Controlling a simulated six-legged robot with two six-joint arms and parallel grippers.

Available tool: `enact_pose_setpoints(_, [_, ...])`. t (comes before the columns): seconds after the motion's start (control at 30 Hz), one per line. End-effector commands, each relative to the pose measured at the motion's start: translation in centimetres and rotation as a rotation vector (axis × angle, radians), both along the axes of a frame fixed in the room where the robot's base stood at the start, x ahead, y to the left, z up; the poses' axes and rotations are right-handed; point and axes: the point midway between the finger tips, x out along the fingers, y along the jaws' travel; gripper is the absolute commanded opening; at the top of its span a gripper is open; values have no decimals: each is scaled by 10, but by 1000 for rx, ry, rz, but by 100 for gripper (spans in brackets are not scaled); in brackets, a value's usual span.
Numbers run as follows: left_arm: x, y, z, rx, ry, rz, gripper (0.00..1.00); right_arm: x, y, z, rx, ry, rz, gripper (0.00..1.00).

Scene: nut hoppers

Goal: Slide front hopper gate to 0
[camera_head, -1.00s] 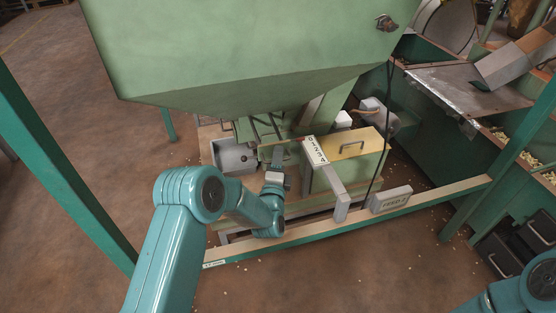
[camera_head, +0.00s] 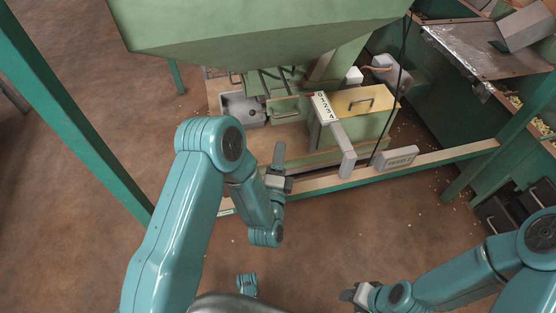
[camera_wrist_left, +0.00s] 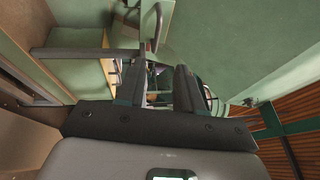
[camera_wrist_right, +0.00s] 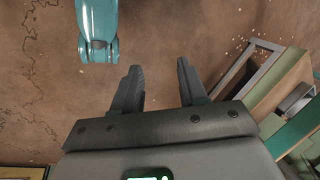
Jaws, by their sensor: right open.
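The green front hopper (camera_head: 250,30) fills the top of the head view. Under its mouth are dark parallel rails and a green gate plate with a thin handle bar (camera_head: 286,98). A white scale strip (camera_head: 326,108) with dark marks and a red end lies right of the handle; I cannot read the gate's setting. My left gripper (camera_head: 279,163) is below and in front of the handle, apart from it. Its fingers stand apart and empty in the left wrist view (camera_wrist_left: 160,85). My right gripper (camera_head: 352,296) is low in the head view, open and empty over the floor (camera_wrist_right: 158,85).
A grey tray (camera_head: 243,108) sits left of the gate. A green box with a tan lid (camera_head: 358,102) and a grey post (camera_head: 343,150) stand right. Green frame legs (camera_head: 75,120) flank the area.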

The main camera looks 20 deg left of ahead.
Motion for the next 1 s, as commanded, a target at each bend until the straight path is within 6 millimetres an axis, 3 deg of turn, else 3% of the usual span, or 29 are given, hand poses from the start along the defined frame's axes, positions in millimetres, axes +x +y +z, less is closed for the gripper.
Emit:
enact_pose_setpoints(0.03, [-2, -1, -13, -1, -7, -1, 36, 3, -3, -26, -2, -6, -11, 43])
enact_pose_setpoints(0.3, [-17, -3, -10, 1, -6, 0, 36, 13, -9, -52, -9, -30, -37, 43])
enact_pose_setpoints(1.0, [-20, -4, -6, 1, -4, 1, 36, 15, -10, -53, -10, -35, -42, 43])
